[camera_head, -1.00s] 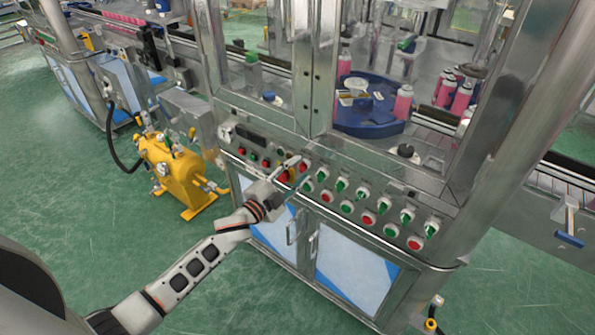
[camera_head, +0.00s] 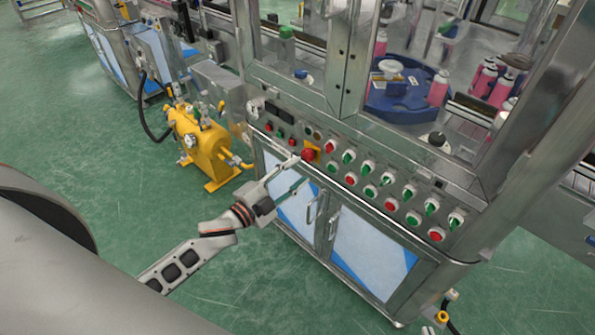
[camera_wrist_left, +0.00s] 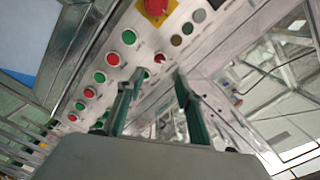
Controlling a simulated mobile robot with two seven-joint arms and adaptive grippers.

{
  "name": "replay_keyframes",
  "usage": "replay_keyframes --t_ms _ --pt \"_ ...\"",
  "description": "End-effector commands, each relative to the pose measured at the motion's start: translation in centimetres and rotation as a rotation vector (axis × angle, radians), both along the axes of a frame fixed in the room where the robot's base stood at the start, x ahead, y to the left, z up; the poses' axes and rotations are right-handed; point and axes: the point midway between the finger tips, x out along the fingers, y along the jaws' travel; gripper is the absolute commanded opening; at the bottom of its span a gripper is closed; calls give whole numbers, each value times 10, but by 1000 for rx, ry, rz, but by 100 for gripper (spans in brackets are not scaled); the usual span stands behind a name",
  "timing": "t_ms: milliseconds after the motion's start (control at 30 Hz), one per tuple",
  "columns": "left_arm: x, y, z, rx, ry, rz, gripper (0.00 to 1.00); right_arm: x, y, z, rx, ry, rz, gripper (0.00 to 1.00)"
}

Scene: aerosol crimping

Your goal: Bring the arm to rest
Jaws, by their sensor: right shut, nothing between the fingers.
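My left arm comes in from the lower left in the head view. My left gripper (camera_head: 296,172) is empty, its two fingers apart, in front of the machine's control panel (camera_head: 368,186). One fingertip appears just left of the red emergency stop button (camera_head: 308,155); I cannot tell the gap in depth. In the left wrist view the gripper (camera_wrist_left: 158,75) shows two spread fingers with nothing between them. The panel's buttons (camera_wrist_left: 113,58) lie beyond them, and the emergency stop (camera_wrist_left: 156,7) is at the top edge. My right gripper is not in view.
Cabinet doors (camera_head: 368,255) with handles are below the panel. A yellow pump unit (camera_head: 203,148) stands on the floor left of the gripper. Behind the glass, pink cans (camera_head: 438,88) stand around a blue turntable (camera_head: 400,102). The green floor (camera_head: 110,165) at left is open.

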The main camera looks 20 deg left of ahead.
Motion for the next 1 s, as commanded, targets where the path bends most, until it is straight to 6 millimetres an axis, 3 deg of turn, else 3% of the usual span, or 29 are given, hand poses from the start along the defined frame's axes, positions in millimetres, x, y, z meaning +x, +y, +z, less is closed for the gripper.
replay_keyframes --t_ms 300,433,567,700,833,1000 --pt "-1 0 -1 -4 3 1 36 0 0 0 1 -1 0 0" --pt "-18 -4 -23 -75 82 30 36 0 1 0 1 -1 0 0" --pt "-64 -11 -73 -247 276 109 36 0 1 0 2 -1 -1 0" --pt "-127 -21 -126 -445 506 217 36 0 1 0 2 -1 -1 0" --pt "-176 -31 -158 -582 667 301 36 0 1 0 2 -1 -1 0" --pt "-208 -38 -176 -667 768 356 36 0 1 0 1 -1 0 0"
